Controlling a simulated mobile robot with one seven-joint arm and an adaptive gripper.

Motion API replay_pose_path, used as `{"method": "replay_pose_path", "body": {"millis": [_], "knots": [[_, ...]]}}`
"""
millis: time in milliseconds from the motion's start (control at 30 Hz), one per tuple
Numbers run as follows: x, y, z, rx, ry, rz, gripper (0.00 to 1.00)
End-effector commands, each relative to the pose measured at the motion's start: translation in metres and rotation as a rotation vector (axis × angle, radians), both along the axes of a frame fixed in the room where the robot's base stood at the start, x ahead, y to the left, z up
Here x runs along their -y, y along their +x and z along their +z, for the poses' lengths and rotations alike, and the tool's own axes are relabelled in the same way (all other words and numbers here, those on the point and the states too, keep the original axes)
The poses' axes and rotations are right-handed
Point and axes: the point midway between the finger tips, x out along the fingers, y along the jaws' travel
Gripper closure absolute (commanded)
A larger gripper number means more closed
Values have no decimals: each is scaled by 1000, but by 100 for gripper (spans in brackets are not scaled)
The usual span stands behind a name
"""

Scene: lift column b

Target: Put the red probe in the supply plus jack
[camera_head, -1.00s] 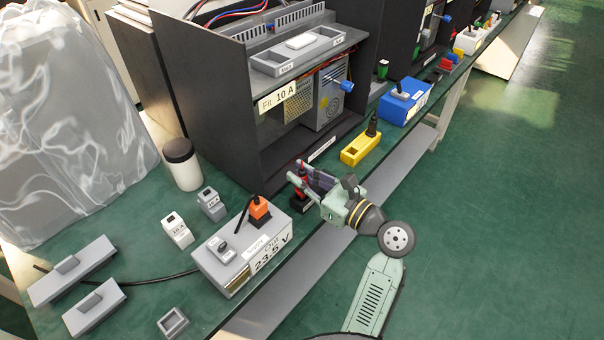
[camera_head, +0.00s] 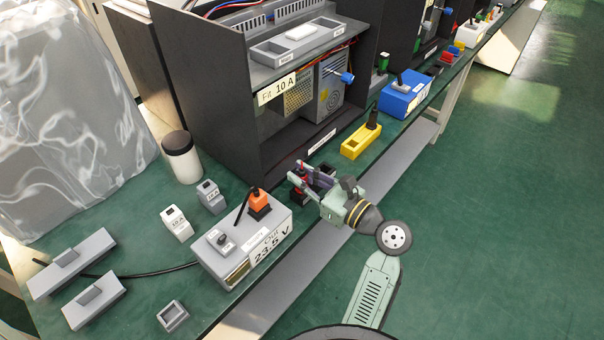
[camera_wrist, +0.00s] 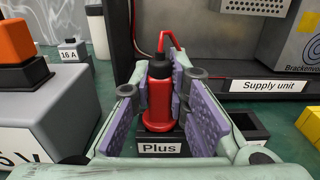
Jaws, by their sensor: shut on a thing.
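The red probe (camera_wrist: 157,98), with a black collar and a red lead at its top, stands upright between the purple pads of my gripper (camera_wrist: 170,100) in the wrist view. My gripper is shut on it. The probe's lower end is at the top of a black block labelled "Plus" (camera_wrist: 163,149); how deep it sits cannot be told. A "Supply unit" label (camera_wrist: 268,86) is on the cabinet edge behind. In the head view my gripper (camera_head: 302,173) is at the bench's front edge, and its fingers partly hide the probe.
A dark open-topped block (camera_wrist: 243,125) is right of the "Plus" block. A grey box reading 23.5 V (camera_head: 240,250), with an orange plug (camera_head: 258,200), stands left of my gripper. A yellow holder (camera_head: 355,145) is to the right. The cabinet (camera_head: 205,95) rises behind.

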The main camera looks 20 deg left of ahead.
Motion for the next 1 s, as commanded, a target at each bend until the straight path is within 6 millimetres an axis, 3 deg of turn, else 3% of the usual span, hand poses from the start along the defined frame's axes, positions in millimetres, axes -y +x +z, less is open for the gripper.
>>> {"method": "replay_pose_path", "body": {"millis": [67, 100, 400, 767, 1000], "knots": [[0, 0, -2, 0, 0, 0, 100], [0, 0, -1, 0, 0, 0, 82], [0, 0, -1, 0, 0, 0, 62], [3, -1, -1, 0, 0, -1, 62], [38, -13, -2, -1, -1, -5, 62]]}}
